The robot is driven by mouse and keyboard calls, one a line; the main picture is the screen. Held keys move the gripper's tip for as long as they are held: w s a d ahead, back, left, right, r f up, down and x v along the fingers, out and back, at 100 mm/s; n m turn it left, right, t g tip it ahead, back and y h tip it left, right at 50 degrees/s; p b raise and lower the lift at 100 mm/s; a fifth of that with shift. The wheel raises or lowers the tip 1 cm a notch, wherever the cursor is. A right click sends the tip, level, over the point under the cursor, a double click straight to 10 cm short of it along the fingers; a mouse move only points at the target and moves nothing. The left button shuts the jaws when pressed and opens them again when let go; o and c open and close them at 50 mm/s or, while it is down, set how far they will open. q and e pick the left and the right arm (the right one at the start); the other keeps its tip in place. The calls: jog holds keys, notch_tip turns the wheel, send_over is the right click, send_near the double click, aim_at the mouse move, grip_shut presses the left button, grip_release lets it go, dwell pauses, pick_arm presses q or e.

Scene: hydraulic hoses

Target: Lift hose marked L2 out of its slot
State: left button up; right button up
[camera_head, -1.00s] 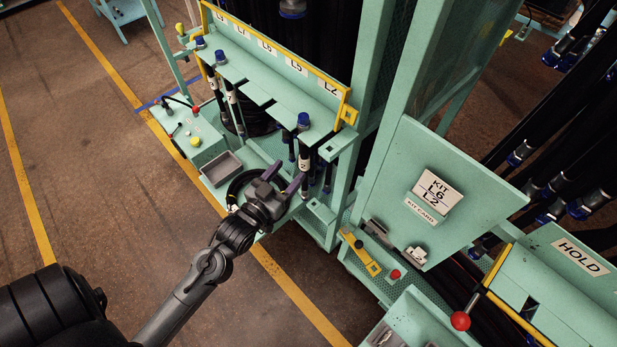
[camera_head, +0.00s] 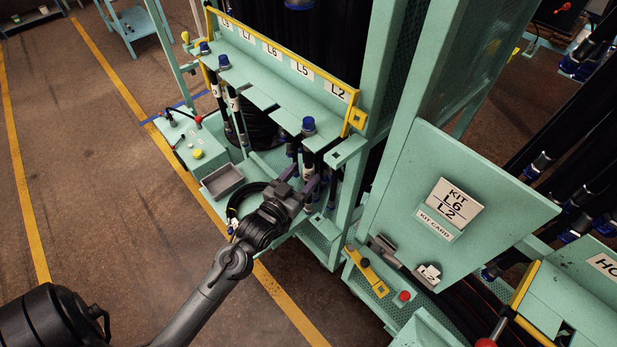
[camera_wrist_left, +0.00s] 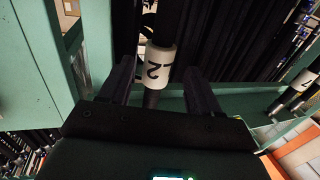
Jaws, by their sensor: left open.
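The L2 hose hangs below the rack shelf under the L2 label (camera_head: 336,91). Its blue cap (camera_head: 308,125) sits at the shelf's front edge. In the left wrist view, the black hose with a white band marked 2 (camera_wrist_left: 158,66) stands between my two fingers. My left gripper (camera_head: 311,183) is open at the hose, below the shelf; it also shows in the left wrist view (camera_wrist_left: 158,80), with a finger on each side of the hose. Contact between fingers and hose cannot be told. The gripper partly hides the hose in the head view. My right gripper is out of view.
Other blue-capped hoses (camera_head: 224,62) hang farther left on the shelf. A rack post (camera_head: 350,190) stands close right of my gripper. A kit card board (camera_head: 440,208) is farther right. A grey tray (camera_head: 222,181) lies at left; open floor (camera_head: 110,190) lies beyond.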

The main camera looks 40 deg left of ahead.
aim_at(313, 165)
pick_arm(q)
jog(key=w, duration=0.5)
jog(key=shift+a+r, duration=0.2)
jog(key=shift+s, duration=0.1)
grip_shut()
